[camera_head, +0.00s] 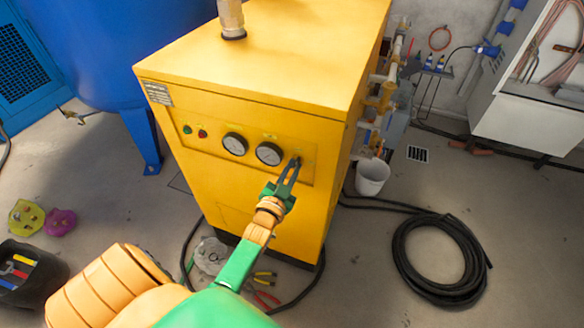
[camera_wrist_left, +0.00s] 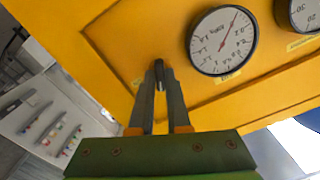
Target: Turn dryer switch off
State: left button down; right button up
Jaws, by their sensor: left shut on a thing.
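The yellow dryer (camera_head: 265,65) stands in the middle of the head view. Its front panel carries two gauges, two small indicator buttons and, at the right end, the dark dryer switch (camera_head: 297,160). My left gripper (camera_head: 291,172) reaches up to that switch. In the left wrist view its two fingers (camera_wrist_left: 160,85) converge on the small dark switch (camera_wrist_left: 158,64) and are shut on it. The fingers hide most of the switch, so I cannot tell its set position. A gauge (camera_wrist_left: 222,41) is right of the fingers there. My right gripper is not in view.
A blue tank (camera_head: 120,50) stands left of the dryer. A white bucket (camera_head: 372,177) and a coiled black hose (camera_head: 438,258) are on the floor to the right. A black tool bucket (camera_head: 30,275) is at lower left. Pipes run along the dryer's right side.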

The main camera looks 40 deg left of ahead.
pick_arm(q)
jog(key=n, duration=0.4)
jog(key=shift+r+n, duration=0.15)
jog(key=shift+n, duration=0.45)
jog(key=c, duration=0.9)
grip_release()
jog(key=shift+s+d+p, duration=0.1)
jog(key=shift+s+p, duration=0.2)
jog(key=v, duration=0.6)
jog(key=shift+s, duration=0.2)
